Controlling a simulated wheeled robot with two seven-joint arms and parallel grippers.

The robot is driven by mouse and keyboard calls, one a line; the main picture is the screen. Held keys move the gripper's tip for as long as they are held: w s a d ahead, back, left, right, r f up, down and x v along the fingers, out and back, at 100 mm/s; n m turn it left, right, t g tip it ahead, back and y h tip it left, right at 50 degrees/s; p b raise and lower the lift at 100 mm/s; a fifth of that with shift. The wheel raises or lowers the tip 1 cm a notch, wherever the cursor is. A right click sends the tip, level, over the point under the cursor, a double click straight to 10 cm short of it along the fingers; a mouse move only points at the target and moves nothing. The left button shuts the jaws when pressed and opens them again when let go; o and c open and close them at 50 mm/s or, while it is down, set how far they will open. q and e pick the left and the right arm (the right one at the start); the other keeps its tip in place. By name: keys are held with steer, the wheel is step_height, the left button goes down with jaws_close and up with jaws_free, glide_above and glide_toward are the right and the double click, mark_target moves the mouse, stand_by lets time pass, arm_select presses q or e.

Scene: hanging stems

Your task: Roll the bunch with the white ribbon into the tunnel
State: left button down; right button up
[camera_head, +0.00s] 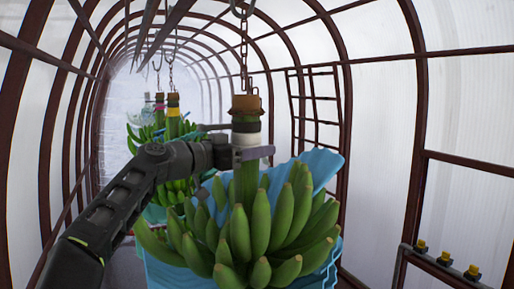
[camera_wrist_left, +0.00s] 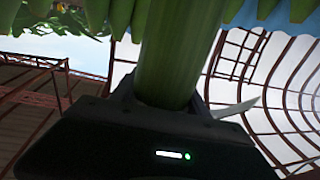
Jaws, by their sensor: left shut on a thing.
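The nearest green banana bunch (camera_head: 262,232) hangs by its thick stem from a hook and chain (camera_head: 244,50). A white ribbon (camera_head: 246,127) is around the stem, just below the brown cap (camera_head: 246,104). My left gripper (camera_head: 243,152) is shut on this stem, below the ribbon and above the fruit. In the left wrist view the green stem (camera_wrist_left: 178,50) stands between the dark jaws (camera_wrist_left: 165,95). The tunnel (camera_head: 205,95) of brown hoops and pale sheeting runs away ahead. My right gripper is not in view.
A second bunch (camera_head: 180,128) with a yellow ribbon (camera_head: 173,103) hangs further in, to the left, with more behind it. Blue sheeting (camera_head: 318,168) wraps the near bunch. A ladder-like frame (camera_head: 316,105) stands at the right wall. A rail with yellow-topped fittings (camera_head: 445,257) is at lower right.

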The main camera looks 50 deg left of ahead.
arm_select(q)
steer(key=c, duration=1)
jaws_free()
steer(key=o, duration=0.4)
steer(key=shift+w+a, duration=0.1)
steer(key=shift+s+f, duration=0.1)
steer(key=shift+s, duration=0.2)
steer(key=s+b, duration=0.2)
steer(key=s, duration=0.5)
steer(key=shift+s+a+b, duration=0.15)
steer(key=shift+a+b, duration=0.2)
